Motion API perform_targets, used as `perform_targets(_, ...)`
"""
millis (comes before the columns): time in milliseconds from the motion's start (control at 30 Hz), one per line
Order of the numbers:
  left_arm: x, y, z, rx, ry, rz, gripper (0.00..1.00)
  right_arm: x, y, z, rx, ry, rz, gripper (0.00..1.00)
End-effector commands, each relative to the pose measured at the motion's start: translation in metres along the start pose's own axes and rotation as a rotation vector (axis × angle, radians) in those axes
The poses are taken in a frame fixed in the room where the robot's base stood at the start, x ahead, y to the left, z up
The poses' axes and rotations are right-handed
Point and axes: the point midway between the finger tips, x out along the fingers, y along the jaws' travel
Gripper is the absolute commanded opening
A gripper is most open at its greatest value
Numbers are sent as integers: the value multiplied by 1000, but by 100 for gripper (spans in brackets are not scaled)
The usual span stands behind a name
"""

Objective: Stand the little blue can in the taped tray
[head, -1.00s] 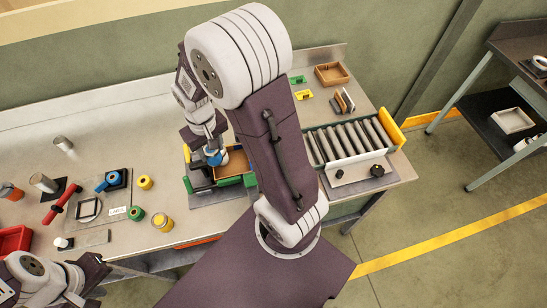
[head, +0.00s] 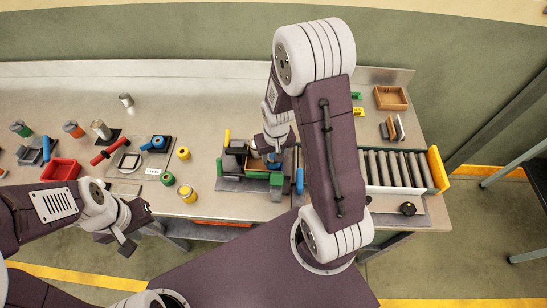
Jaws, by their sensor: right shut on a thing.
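The little blue can (head: 273,163) shows as a small blue patch under my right gripper (head: 272,152). The gripper is shut on it, at the brown tray (head: 256,165) on the roller line. My wrist and forearm hide much of the can and tray. I cannot tell whether the can touches the tray floor, and no tape can be made out. My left gripper (head: 138,227) is empty and looks open, in front of the bench's front edge, far left of the tray.
Rollers (head: 395,168) run right to a yellow end stop (head: 438,169). Another brown tray (head: 391,97) stands at the back right. A green block (head: 276,181) and upright blue piece (head: 299,181) flank the tray.

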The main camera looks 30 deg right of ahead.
Motion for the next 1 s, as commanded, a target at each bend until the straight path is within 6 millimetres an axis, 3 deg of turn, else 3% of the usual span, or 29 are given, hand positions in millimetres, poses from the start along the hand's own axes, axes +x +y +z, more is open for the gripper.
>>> perform_targets(100, 0, 0, 0, 0, 0, 0, 36, 13, 0, 2, -1, -1, 0, 0)
perform_targets(500, 5, 0, 0, 0, 0, 0, 36, 19, 0, 2, 0, 1, 0, 0)
perform_targets(533, 4, 0, 0, 0, 0, 0, 36, 18, 0, 2, 0, 1, 0, 49)
perform_targets(600, 3, 0, 0, 0, 0, 0, 36, 18, 0, 2, 0, -1, 0, 65)
perform_targets(1000, 4, 0, 0, 0, 0, 0, 36, 19, 0, 5, 1, -8, 0, 65)
